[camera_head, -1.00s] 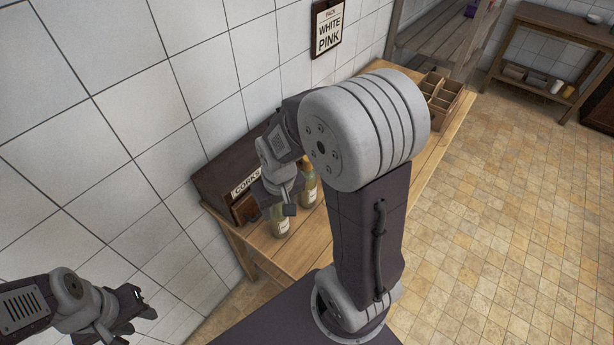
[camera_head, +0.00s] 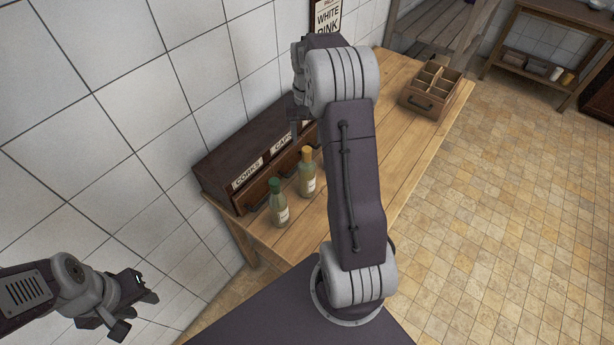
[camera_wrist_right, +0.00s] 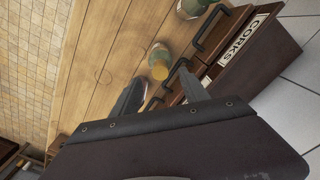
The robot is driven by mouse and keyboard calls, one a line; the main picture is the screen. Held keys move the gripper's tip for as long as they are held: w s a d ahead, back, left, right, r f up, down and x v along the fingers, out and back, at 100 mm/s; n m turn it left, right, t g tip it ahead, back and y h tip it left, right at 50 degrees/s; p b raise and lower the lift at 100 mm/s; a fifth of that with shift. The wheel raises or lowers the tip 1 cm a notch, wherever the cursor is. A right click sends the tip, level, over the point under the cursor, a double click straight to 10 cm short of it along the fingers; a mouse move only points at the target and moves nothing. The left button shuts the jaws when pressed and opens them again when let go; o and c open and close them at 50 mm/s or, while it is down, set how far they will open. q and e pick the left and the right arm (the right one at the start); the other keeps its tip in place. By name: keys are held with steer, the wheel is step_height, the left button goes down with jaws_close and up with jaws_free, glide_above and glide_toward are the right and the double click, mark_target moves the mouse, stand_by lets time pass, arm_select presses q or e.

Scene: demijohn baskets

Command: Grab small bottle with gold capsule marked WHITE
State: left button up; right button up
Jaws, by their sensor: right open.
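A small bottle with a gold capsule (camera_head: 306,172) stands upright on the wooden table in the head view. A bottle with a green capsule (camera_head: 279,205) stands nearer, to its left. Their label print is too small to read. In the right wrist view the gold-capped bottle (camera_wrist_right: 159,60) is seen from above, just beyond the open, empty fingers of my right gripper (camera_wrist_right: 160,92); it is not between them. The other bottle (camera_wrist_right: 193,7) is at the top edge. In the head view my right arm mostly hides that gripper. My left gripper (camera_head: 136,308) hangs away from the table, its jaws unclear.
A dark drawer box (camera_head: 235,172) labelled CORKS, with a partly hidden second label, stands against the tiled wall behind the bottles. A divided wooden crate (camera_head: 431,92) is at the table's far end. The wooden table (camera_head: 399,140) is clear between. A WHITE, PINK sign (camera_head: 326,17) hangs above.

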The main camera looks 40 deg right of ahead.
mark_target(307, 149)
step_height(307, 149, down, 2)
steer(key=shift+s+a+f+p, duration=0.1)
steer(key=shift+a+f+p, duration=0.1)
steer(key=shift+p, duration=0.25)
steer(key=shift+d+f, duration=0.15)
steer(key=shift+f, duration=0.35)
steer(key=f+p, duration=0.1)
steer(key=f, duration=0.2)
steer(key=f+p, duration=0.1)
steer(key=shift+w+d+f+p, duration=0.2)
steer(key=shift+w+f+p, duration=0.1)
steer(key=shift+w+f, duration=0.15)
steer(key=shift+f, duration=0.15)
steer(key=c, duration=1.1)
jaws_close()
steer(key=shift+r, duration=0.1)
